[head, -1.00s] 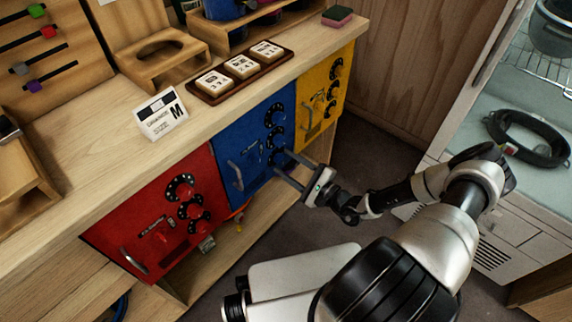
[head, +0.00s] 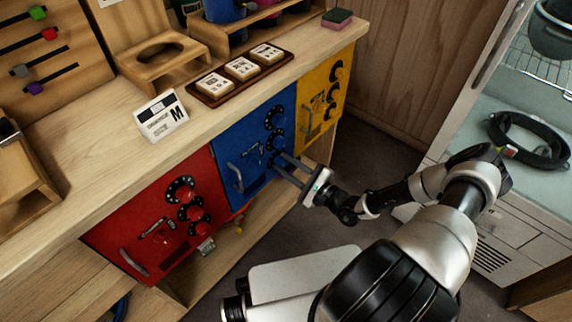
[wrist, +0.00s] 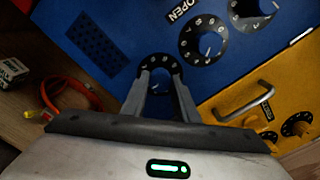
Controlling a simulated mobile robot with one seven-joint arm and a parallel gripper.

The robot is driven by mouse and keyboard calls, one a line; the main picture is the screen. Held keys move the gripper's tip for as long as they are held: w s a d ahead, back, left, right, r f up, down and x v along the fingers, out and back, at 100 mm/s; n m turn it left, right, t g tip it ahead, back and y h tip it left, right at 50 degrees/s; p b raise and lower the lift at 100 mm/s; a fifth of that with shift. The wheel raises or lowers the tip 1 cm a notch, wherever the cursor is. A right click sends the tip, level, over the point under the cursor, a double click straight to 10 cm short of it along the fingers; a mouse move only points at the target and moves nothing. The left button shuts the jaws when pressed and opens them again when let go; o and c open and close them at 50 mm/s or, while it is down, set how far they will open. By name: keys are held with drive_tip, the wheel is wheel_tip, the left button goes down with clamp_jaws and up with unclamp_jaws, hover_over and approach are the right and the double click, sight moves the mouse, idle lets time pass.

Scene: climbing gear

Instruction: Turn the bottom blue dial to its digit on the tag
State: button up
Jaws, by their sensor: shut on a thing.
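The blue panel (head: 233,146) has a column of three dark dials on its right side. The bottom blue dial (wrist: 160,64) is partly hidden by my fingers in the wrist view; a few digits show on its upper rim, and its pointer cannot be read. My gripper (wrist: 161,84) has one finger on each side of that dial and is shut on its knob. In the head view my gripper (head: 277,163) reaches the blue panel from the right.
The middle blue dial (wrist: 203,40) and top blue dial (wrist: 250,14) sit close by. A red panel (head: 145,222) is to the left, a yellow panel (head: 313,115) to the right. Open floor lies in front.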

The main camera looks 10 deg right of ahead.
drive_tip(key=m+p, duration=0.1)
drive_tip(key=m, duration=0.9)
drive_tip(key=shift+p, duration=0.35)
drive_tip(key=shift+m, duration=1.8)
drive_tip(key=o, duration=1.1)
drive_tip(key=shift+c, duration=0.2)
drive_tip(key=shift+s, duration=0.1)
drive_tip(key=p+v, duration=0.2)
drive_tip(key=v, duration=1.5)
drive_tip(key=shift+d, duration=0.15)
drive_tip(key=shift+r, duration=0.1)
